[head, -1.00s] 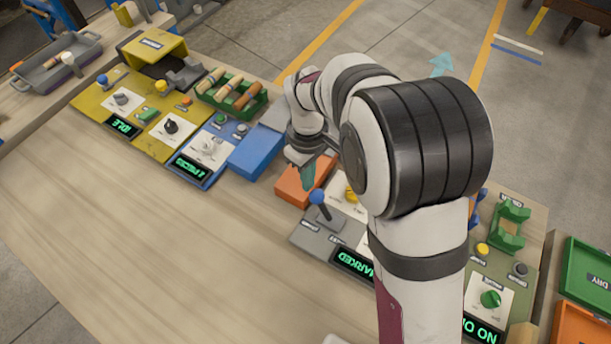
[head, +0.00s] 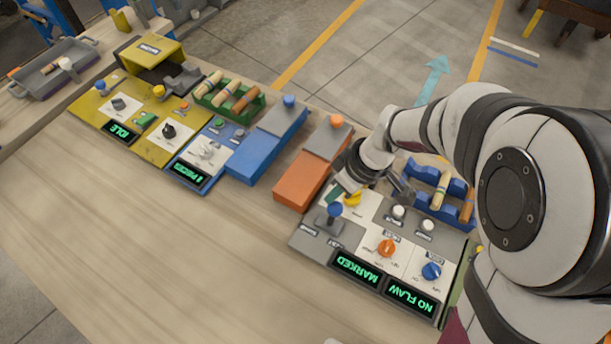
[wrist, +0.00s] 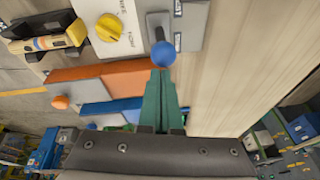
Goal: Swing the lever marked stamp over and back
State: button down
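The lever with a blue ball knob (head: 334,210) stands on the grey panel (head: 310,240), above the green-lit MARKED display (head: 355,267). Its label is too small to read. My gripper (head: 335,194) is just behind the knob in the head view, its green fingers partly hidden by my wrist. In the wrist view the fingers (wrist: 160,75) are together and empty, with their tips right at the blue knob (wrist: 163,54). I cannot tell whether they touch it.
A yellow knob (head: 352,199) sits close beside my fingers. White buttons, an orange dial (head: 386,248) and a blue dial (head: 431,271) are to the right. An orange box (head: 298,185) stands left of my gripper. The table front is clear.

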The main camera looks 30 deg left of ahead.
jog(key=shift+d, duration=1.1)
jog(key=shift+r, duration=0.75)
jog(key=shift+a+r, duration=0.15)
jog(key=d+v, duration=0.1)
jog(key=v, duration=1)
jog(key=shift+w+d, duration=0.3)
jog(key=shift+d, duration=0.1)
